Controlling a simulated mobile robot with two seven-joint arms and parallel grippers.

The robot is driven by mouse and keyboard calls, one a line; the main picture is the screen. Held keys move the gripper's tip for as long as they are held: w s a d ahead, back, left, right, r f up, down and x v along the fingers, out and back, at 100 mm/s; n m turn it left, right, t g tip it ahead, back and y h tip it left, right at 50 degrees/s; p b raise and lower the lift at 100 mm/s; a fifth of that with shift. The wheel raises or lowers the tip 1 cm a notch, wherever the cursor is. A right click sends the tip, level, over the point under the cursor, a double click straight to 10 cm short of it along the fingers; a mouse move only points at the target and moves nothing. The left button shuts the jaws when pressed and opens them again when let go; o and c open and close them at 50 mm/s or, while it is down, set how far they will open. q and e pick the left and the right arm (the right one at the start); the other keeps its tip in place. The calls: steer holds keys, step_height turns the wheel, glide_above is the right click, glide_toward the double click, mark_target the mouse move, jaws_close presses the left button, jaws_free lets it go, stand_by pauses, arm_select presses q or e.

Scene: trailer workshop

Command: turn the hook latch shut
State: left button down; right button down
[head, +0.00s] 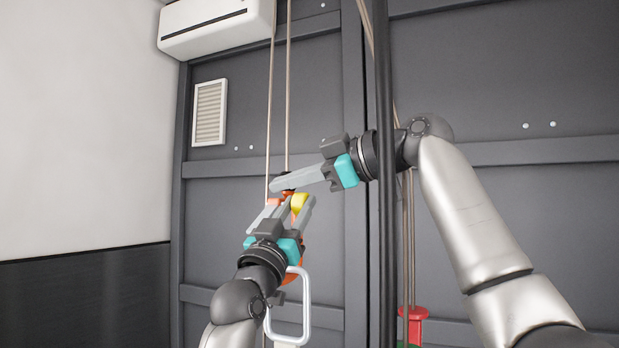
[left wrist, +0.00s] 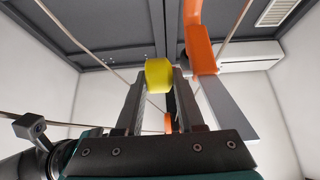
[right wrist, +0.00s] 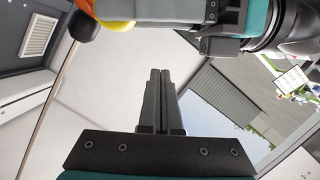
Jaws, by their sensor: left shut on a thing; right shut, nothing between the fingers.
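A yellow piece (head: 299,203), apparently the hook latch, sits between the fingers of my left gripper (head: 289,208). In the left wrist view the yellow piece (left wrist: 159,75) is gripped between the fingertips. The orange hook (left wrist: 199,45) rises beside the right finger there. In the head view my left gripper hides most of the hook; a bit of orange (head: 293,272) shows below it. My right gripper (head: 275,185) is shut and empty, with its tips just above the left gripper. The right wrist view shows its closed fingers (right wrist: 160,85), with the yellow piece (right wrist: 112,25) at the top left.
A pale metal loop (head: 306,305) hangs below my left gripper. Thin ropes (head: 289,90) run up beside the hook. A dark vertical pole (head: 385,230) stands in the middle, close to my right arm. Grey panelled walls (head: 490,85) lie behind. A red part (head: 417,325) shows low on the right.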

steer(key=shift+w+a+f, duration=0.4)
steer(key=shift+w+f, duration=0.2)
steer(key=shift+f, duration=0.1)
steer(key=shift+w+a+f, duration=0.35)
steer(key=shift+w+f, duration=0.2)
steer(key=shift+f, duration=0.1)
steer(key=shift+w+a+f, duration=0.4)
steer(key=shift+w+f, duration=0.2)
steer(key=shift+f, duration=0.1)
